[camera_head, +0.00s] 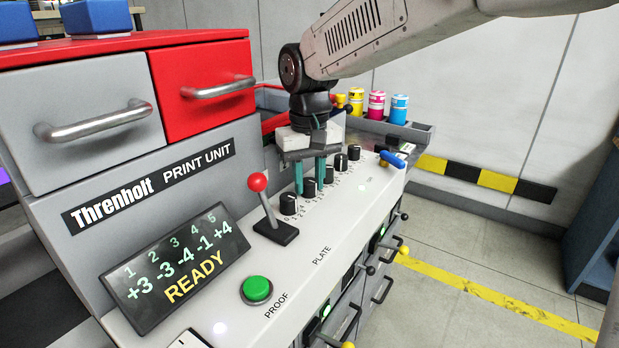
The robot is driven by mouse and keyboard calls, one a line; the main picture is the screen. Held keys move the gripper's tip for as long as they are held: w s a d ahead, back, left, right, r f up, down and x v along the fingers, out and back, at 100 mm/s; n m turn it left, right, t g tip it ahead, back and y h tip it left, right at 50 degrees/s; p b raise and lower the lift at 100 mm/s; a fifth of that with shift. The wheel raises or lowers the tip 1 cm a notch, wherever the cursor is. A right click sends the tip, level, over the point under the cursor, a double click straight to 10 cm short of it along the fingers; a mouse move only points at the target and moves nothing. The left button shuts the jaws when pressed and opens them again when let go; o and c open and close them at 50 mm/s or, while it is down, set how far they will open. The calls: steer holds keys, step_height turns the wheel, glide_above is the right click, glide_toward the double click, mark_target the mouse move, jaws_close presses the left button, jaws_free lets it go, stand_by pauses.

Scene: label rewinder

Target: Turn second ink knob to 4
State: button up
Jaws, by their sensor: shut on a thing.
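A row of black ink knobs with white pointer marks runs along the sloped white panel (345,203). Counted from the red-topped lever, the second ink knob (310,188) sits between the teal fingers of my gripper (309,186). My gripper points down and is shut on this knob. Its pointer and the numbers around it are partly hidden or too small to read. The first knob (288,204) stands nearer the camera, and others, such as the third knob (326,174), are farther away. The display (175,268) reads +3, -3, -4, -1, +4 under 1 to 5, with READY below.
A red-topped lever (266,207) stands close to the first knob. A green PROOF button (257,289) is nearer the camera. A blue handle (392,159) lies past the far knobs. Ink cans (376,104) stand in a grey tray behind. Small ball-ended levers stick out from the front.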

mark_target(309, 181)
steer(key=n, duration=0.6)
steer(key=shift+n, duration=0.3)
steer(key=n, duration=0.5)
stand_by(0.5)
steer(key=o, duration=1)
steer(key=shift+c, duration=0.2)
step_height(309, 181, up, 8)
steer(key=shift+f, duration=0.1)
